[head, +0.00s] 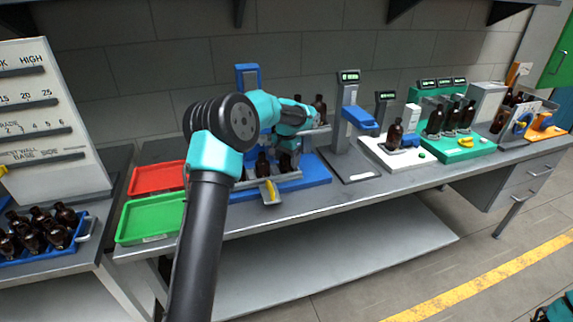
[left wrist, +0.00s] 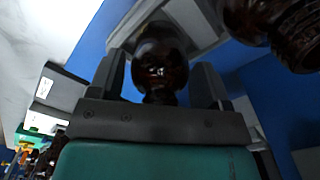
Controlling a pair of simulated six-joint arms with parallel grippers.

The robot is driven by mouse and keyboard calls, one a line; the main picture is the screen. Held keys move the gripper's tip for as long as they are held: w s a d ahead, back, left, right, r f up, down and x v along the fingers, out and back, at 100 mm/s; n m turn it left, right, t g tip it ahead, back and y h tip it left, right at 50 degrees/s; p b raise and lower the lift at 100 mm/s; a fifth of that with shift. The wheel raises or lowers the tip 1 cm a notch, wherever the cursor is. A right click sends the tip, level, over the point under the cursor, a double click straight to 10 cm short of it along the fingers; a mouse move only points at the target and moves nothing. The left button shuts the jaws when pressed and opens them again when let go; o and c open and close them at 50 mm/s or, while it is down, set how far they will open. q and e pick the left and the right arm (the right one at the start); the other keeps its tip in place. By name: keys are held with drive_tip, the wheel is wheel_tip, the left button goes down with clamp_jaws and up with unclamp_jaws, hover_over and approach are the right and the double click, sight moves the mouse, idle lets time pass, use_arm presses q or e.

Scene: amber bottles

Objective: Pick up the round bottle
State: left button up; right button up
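My left gripper (head: 291,143) is over the blue station on the bench, partly hidden by its own wrist. In the left wrist view a dark amber, round-bodied bottle (left wrist: 160,62) is between the two fingers of this gripper (left wrist: 160,80). A narrow gap shows beside the bottle, so the fingers look open around it. In the head view dark bottles stand at the station, one (head: 262,163) left of the gripper and one (head: 286,163) just below it. Which one is between the fingers is hard to tell there. My right gripper is out of view.
Another amber bottle (left wrist: 275,20) is close by at upper right in the wrist view. A green tray (head: 150,218) and red tray (head: 158,179) lie left of the blue station (head: 310,180). A scale post (head: 348,120) stands to its right. A blue crate (head: 85,228) holds several bottles.

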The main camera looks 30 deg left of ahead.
use_arm(q)
drive_tip(key=c, duration=0.7)
wheel_tip(320, 180, up, 18)
idle(0.4)
idle(0.5)
